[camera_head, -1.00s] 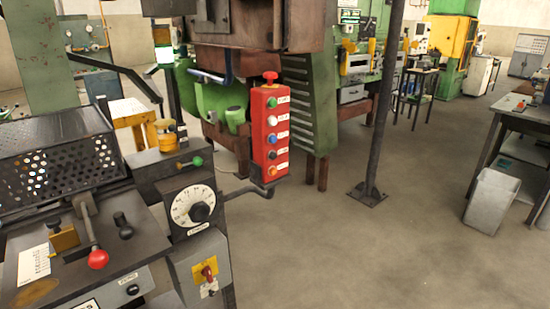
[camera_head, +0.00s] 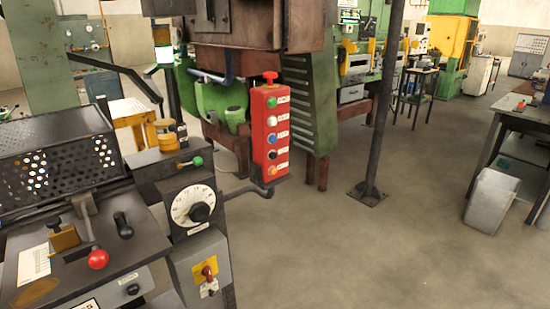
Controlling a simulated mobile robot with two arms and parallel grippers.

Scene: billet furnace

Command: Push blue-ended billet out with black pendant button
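A red pendant box (camera_head: 264,132) hangs upright near the middle of the head view, on a dark bent arm. Its face carries a column of buttons: green, white, blue, black (camera_head: 272,155) and orange from top to bottom, with a red mushroom knob (camera_head: 270,77) on top. The black button is the second from the bottom, with a small label beside it. I see no billet with a blue end. Neither of my grippers is in view.
A machine panel with a dial (camera_head: 194,207), a red-knobbed lever (camera_head: 97,258) and a perforated guard (camera_head: 60,160) fills the left. A dark post (camera_head: 382,110) stands right of the pendant. A grey bin (camera_head: 491,200) and workbench stand at right. The middle floor is clear.

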